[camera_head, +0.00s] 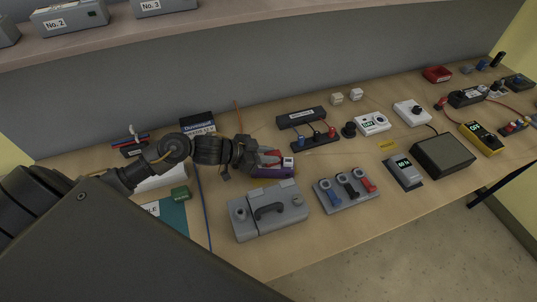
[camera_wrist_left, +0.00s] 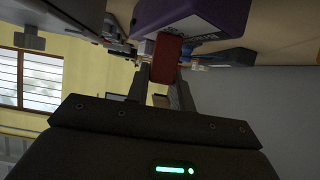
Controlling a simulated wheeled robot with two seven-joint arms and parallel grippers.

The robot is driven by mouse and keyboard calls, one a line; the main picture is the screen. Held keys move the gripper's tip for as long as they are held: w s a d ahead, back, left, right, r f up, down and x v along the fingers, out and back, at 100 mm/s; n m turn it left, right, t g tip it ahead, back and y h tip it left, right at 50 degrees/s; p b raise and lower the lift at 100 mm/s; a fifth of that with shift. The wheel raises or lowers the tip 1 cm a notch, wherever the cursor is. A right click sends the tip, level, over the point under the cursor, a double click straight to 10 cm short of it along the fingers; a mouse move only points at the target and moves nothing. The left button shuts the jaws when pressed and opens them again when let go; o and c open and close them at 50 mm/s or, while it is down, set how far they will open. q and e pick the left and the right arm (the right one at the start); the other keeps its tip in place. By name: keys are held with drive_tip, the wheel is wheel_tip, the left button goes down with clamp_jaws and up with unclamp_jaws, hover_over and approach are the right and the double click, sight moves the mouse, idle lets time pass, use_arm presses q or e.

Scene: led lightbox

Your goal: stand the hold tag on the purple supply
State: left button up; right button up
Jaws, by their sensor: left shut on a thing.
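The purple supply (camera_head: 268,173) stands on the bench, just behind the grey case with a handle. My left gripper (camera_head: 257,160) reaches in from the left at its near top edge. It is shut on the red hold tag (camera_head: 270,158), which sits at the top of the supply. In the left wrist view the tag (camera_wrist_left: 166,58) is between the two fingers (camera_wrist_left: 163,80), and the purple supply (camera_wrist_left: 204,18) is right beyond it. I cannot tell whether the tag rests on the supply. My right gripper is out of view.
The grey case (camera_head: 268,212) lies close in front of the supply. A grey block with clips (camera_head: 346,190) is to its right, and a black strip with posts (camera_head: 316,140) is behind right. A blue cable (camera_head: 203,205) runs on the left. Bare bench lies at the front right.

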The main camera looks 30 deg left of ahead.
use_arm(q)
drive_tip(key=o, duration=1)
drive_tip(key=shift+r, duration=0.15)
drive_tip(key=shift+b+v, duration=1)
drive_tip(key=shift+v, duration=5)
drive_tip(key=shift+s, duration=0.1)
